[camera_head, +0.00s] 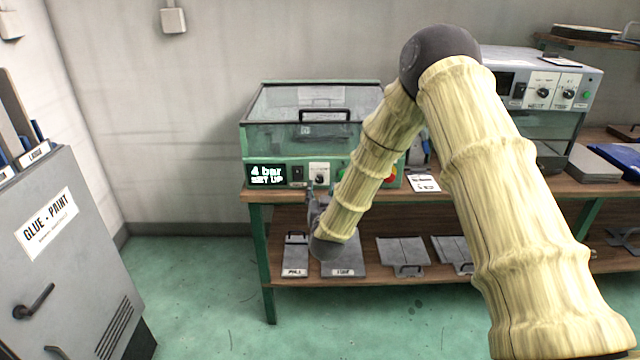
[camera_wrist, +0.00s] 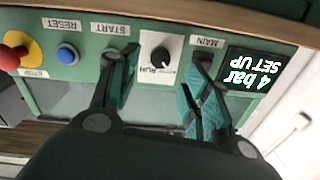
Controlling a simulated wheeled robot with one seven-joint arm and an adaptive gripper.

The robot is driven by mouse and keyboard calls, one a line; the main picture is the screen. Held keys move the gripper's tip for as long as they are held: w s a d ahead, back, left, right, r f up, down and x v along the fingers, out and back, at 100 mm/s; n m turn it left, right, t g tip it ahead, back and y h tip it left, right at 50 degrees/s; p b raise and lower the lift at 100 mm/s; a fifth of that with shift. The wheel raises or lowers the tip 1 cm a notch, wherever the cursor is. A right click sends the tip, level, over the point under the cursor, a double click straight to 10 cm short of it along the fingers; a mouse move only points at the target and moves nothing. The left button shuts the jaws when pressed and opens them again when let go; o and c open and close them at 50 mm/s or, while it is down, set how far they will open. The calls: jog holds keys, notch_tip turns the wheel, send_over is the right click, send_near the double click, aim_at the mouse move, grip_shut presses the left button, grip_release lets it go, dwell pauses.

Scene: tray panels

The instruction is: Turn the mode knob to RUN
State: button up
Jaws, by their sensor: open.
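The mode knob (camera_wrist: 160,57) is a small black dial on a white plate with a RUN label, seen upside down in the wrist view. It also shows small on the front panel in the head view (camera_head: 320,179). The lit display (camera_wrist: 249,80) reads "4 bar SET UP". My gripper (camera_wrist: 162,68) is open, with one green-padded finger on each side of the knob plate. The fingers appear apart from the knob; I cannot tell the remaining depth. In the head view my forearm hides part of the panel and most of my gripper.
The knob sits on a green machine (camera_head: 262,140) with a clear lid, on a wooden bench. START, a blue RESET button (camera_wrist: 67,54) and a red stop button (camera_wrist: 12,54) share its panel. The MAIN switch (camera_wrist: 207,56) is beside the knob. A grey cabinet (camera_head: 75,250) stands left.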

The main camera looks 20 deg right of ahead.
aim_at(320, 181)
jog(key=shift+x, duration=2.85)
jog(key=shift+f, duration=0.1)
jog(key=c, duration=1.1)
